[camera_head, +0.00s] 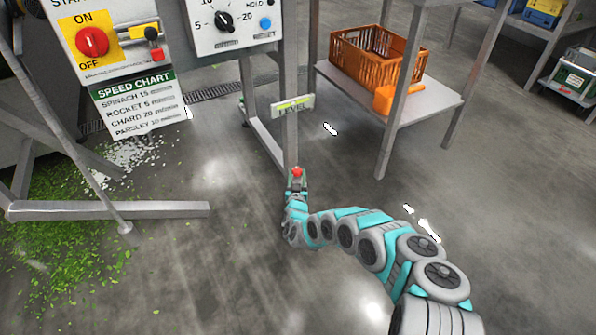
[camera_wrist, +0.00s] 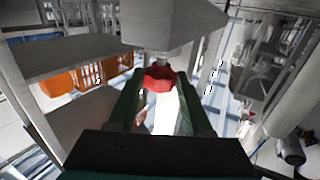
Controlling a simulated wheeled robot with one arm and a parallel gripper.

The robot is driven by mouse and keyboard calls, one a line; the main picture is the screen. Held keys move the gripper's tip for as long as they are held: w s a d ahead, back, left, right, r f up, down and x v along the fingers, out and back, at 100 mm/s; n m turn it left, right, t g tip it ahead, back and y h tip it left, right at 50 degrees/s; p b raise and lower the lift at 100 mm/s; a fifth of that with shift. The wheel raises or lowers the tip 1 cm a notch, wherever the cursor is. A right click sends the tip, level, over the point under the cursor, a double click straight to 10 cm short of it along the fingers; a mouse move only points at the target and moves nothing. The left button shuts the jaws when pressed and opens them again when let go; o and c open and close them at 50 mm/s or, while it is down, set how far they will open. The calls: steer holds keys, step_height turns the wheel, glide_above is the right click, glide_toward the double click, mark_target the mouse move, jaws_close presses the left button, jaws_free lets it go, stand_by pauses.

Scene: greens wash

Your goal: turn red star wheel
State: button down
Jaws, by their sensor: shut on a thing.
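The red star wheel (camera_wrist: 159,78) sits under a grey machine foot or bracket in the wrist view, on a short metal stem. My gripper (camera_wrist: 160,88) has its two dark green fingers on either side of the wheel, shut on it. In the head view the small red wheel (camera_head: 297,172) shows at the tip of my gripper (camera_head: 297,182), at the lower end of a grey upright post. A level gauge (camera_head: 293,104) marked LEVEL, with a yellow-green strip, is on the post above it.
A steel rack (camera_head: 440,98) with an orange crate (camera_head: 350,62) and an orange scoop (camera_head: 384,99) stands right of the post. A control panel (camera_head: 105,40) and speed chart (camera_head: 134,103) are at left. Greens (camera_head: 60,235) litter the left floor; the floor below my arm is clear.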

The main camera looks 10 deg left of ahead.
steer(key=m+h, duration=0.1)
steer(key=h, duration=0.1)
steer(key=a+m+h+b, duration=0.1)
steer(key=shift+f+h, duration=0.15)
steer(key=shift+h, duration=0.25)
steer(key=m+h+b, duration=0.2)
steer(key=h, duration=0.1)
steer(key=shift+f+m+g, duration=0.1)
steer(key=shift+m+g, duration=0.2)
steer(key=shift+g, duration=0.1)
steer(key=shift+a+m+g+h+b, duration=0.1)
steer(key=shift+m+g+h+b, duration=0.3)
steer(key=shift+m+h+b, duration=0.5)
steer(key=shift+w+h+b, duration=0.1)
steer(key=shift+h+b, duration=0.35)
steer(key=shift+h, duration=0.15)
steer(key=shift+r+g+h, duration=0.2)
steer(key=shift+g+h, duration=0.1)
steer(key=shift+c, duration=1.6)
jaws_free()
steer(key=shift+r, duration=0.1)
